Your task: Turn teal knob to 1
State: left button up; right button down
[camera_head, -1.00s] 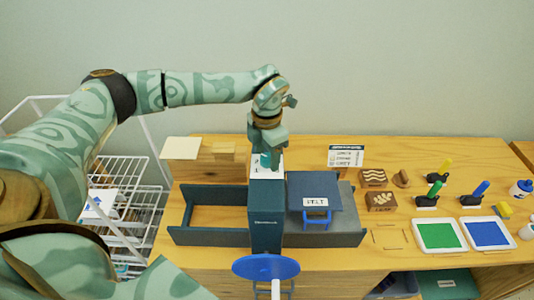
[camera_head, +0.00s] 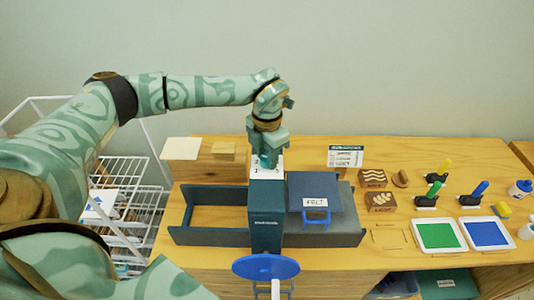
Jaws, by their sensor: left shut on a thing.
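My left gripper (camera_head: 266,156) points down over the white dial plate (camera_head: 278,166) on top of the dark teal press (camera_head: 266,216). It is shut on the teal knob (camera_head: 265,162), of which only a little shows below the fingers. The gripper hides most of the dial plate, so I cannot read where the knob points. A "1" mark seems to show at the plate's left edge. My right gripper is not in view.
The press has a blue handwheel (camera_head: 266,267) in front, an open tray (camera_head: 209,232) at left and a FELT-labelled plate (camera_head: 315,190) at right. Green (camera_head: 440,234) and blue (camera_head: 487,233) ink pads, stamps and a card (camera_head: 345,157) lie right. A white wire rack (camera_head: 120,190) stands left.

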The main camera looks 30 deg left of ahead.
aim_at(267, 157)
pick_arm(q)
jog(key=n+p, duration=0.1)
jog(key=n, duration=0.4)
jog(key=shift+r+p, duration=0.15)
jog(key=shift+p, duration=0.25)
jog(key=n+p, duration=0.1)
jog(key=n, duration=0.3)
jog(key=shift+w+n, duration=0.1)
jog(key=shift+n, duration=0.8)
jog(key=o, duration=1)
notch_tip(267, 157, up, 16)
